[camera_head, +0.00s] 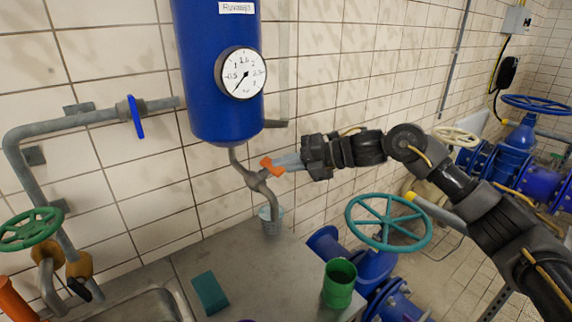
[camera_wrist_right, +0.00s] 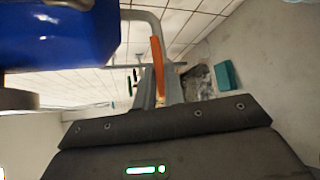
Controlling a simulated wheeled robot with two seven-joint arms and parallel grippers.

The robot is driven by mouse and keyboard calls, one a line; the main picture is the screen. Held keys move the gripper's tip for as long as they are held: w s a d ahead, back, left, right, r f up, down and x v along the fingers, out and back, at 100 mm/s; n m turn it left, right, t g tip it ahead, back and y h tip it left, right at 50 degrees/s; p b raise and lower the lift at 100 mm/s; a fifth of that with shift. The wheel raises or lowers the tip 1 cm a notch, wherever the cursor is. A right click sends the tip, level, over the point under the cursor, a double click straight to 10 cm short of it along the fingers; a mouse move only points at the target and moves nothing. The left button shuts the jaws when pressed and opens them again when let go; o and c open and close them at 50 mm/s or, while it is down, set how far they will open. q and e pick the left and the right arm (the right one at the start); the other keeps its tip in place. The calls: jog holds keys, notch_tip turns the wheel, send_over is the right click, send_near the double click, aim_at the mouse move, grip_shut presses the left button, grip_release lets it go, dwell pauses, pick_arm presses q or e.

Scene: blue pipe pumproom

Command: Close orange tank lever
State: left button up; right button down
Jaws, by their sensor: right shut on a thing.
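The orange lever (camera_head: 268,167) sits on the thin grey pipe (camera_head: 238,160) below the blue tank (camera_head: 219,75). My right gripper (camera_head: 280,165) reaches it from the right and is shut on it. In the right wrist view the orange lever (camera_wrist_right: 157,62) stands between the fingertips (camera_wrist_right: 162,88). The fingers hide part of the lever. My left gripper is not in view.
A light cup (camera_head: 272,219) stands under the pipe's outlet on the grey counter (camera_head: 240,268). A teal sponge (camera_head: 210,293) and a green cup (camera_head: 339,282) are nearer. A teal handwheel (camera_head: 388,222) is below my right arm.

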jog(key=shift+a+r+m+h+p, duration=0.15)
jog(key=shift+r+m+h+p, duration=0.1)
jog(key=shift+m+h+p, duration=0.9)
jog(key=shift+a+r+m+h+p, duration=0.15)
jog(key=shift+m+h+p, duration=0.5)
jog(key=shift+p, duration=0.9)
jog(key=shift+a+r+m+h+p, duration=0.1)
jog(key=shift+r+m+h+p, duration=0.2)
jog(key=shift+m+h+p, duration=0.8)
jog(key=shift+y+p, duration=0.3)
jog(key=shift+y, duration=0.1)
jog(key=c, duration=1.5)
grip_release()
